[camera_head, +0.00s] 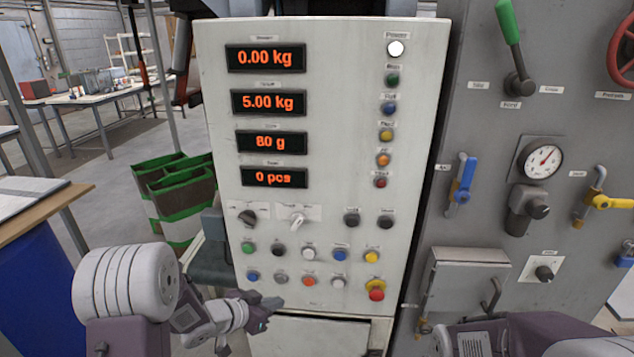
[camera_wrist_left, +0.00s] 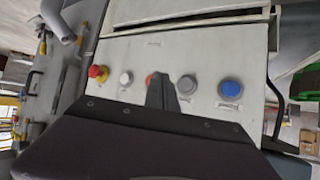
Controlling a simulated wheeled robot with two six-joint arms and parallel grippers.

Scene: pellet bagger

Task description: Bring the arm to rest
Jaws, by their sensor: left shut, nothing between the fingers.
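My left gripper (camera_head: 268,304) is shut and empty at the lower left of the white control panel (camera_head: 333,130), just below the bottom button row in the head view. In the left wrist view the closed dark fingers (camera_wrist_left: 162,93) stick up in front of the panel and partly cover an orange button (camera_wrist_left: 150,80). I cannot tell whether the fingertips touch the panel. My left arm (camera_head: 130,290) comes in from the lower left. Part of my right arm (camera_head: 530,335) shows at the lower right; its gripper is out of view.
The panel's displays read 0.00 kg, 5.00 kg, 80 g and 0 pcs, and the power lamp (camera_head: 396,48) is lit white. A red emergency button (camera_head: 376,290) sits at lower right. A grey cabinet (camera_head: 480,130) with valves stands right. Green-edged bags (camera_head: 178,195) stand left.

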